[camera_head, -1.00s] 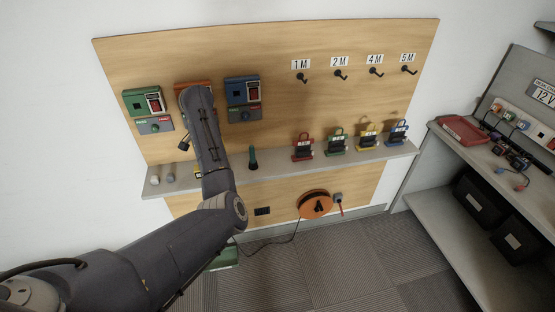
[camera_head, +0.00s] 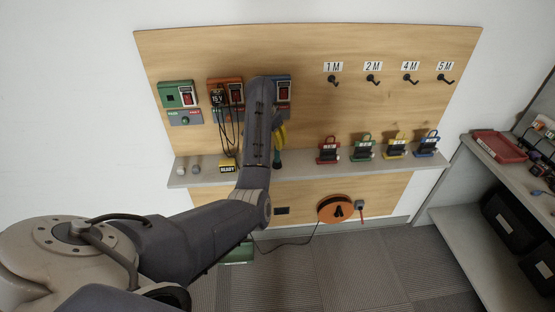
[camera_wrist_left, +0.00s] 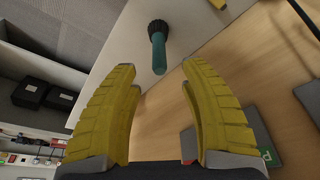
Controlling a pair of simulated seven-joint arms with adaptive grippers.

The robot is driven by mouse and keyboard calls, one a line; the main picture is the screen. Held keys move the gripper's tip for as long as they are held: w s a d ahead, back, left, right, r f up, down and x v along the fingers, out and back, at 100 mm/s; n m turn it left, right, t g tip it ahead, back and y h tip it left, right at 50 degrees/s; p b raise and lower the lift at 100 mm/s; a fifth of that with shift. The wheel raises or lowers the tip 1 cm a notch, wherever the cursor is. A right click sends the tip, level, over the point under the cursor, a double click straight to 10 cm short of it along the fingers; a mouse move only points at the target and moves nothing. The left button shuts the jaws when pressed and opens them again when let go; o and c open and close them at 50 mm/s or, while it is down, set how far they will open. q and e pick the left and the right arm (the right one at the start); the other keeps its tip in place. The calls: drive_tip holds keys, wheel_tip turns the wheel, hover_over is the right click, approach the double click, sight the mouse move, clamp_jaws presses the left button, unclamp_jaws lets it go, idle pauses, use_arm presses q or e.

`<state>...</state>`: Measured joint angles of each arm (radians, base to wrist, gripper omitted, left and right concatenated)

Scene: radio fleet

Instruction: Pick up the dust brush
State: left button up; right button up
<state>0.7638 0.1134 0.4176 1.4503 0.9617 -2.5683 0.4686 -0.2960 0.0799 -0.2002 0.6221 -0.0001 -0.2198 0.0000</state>
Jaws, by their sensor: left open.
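My left gripper (camera_head: 281,137) is partly hidden behind my own forearm, with yellow fingers beside the brush. In the left wrist view my left gripper (camera_wrist_left: 159,70) is open, its two yellow fingers apart and nothing held. My right gripper is in neither view.
The shelf (camera_head: 300,163) also holds red, green, yellow and blue padlock-like items (camera_head: 363,148) to the right and a yellow-black READY block (camera_head: 227,166) to the left. Green (camera_head: 180,96), orange and blue wall units are above. An orange reel (camera_head: 335,209) is below.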

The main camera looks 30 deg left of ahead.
sight(279, 156)
use_arm(q)
drive_tip(key=shift+x, duration=5.15)
clamp_jaws()
